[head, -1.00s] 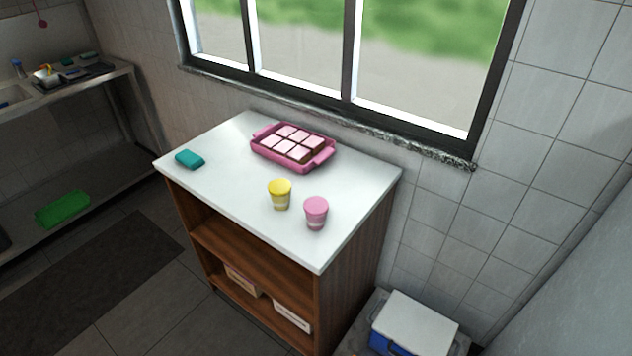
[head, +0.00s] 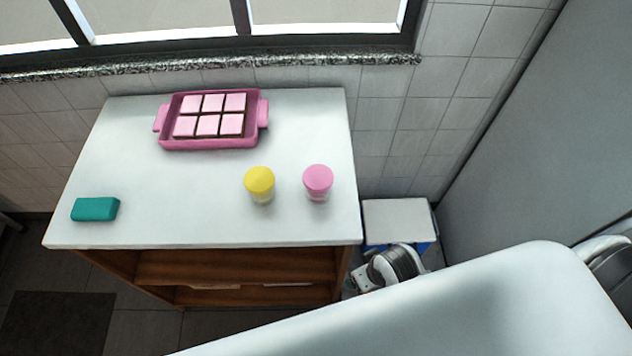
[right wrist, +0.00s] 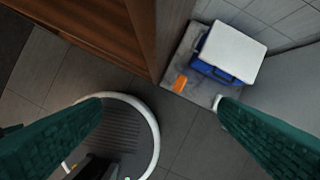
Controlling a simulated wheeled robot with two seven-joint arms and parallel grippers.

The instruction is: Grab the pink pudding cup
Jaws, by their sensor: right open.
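The pink pudding cup (head: 318,181) stands upright on the white counter, near its right edge. A yellow cup (head: 260,184) stands just to its left, with a gap between them. My right gripper (right wrist: 160,103) is open and empty in the right wrist view, its two green fingers wide apart over the floor beside the cabinet. No cup shows in that view. In the head view, part of my right arm shows low to the right of the counter, apart from the pink cup. My left gripper is not in view.
A pink tray (head: 210,145) of pink-topped squares lies at the back of the counter (head: 180,190). A teal block (head: 96,209) lies at front left. A blue box with white lid (head: 398,220) stands right of the cabinet; it also shows in the right wrist view (right wrist: 232,50).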

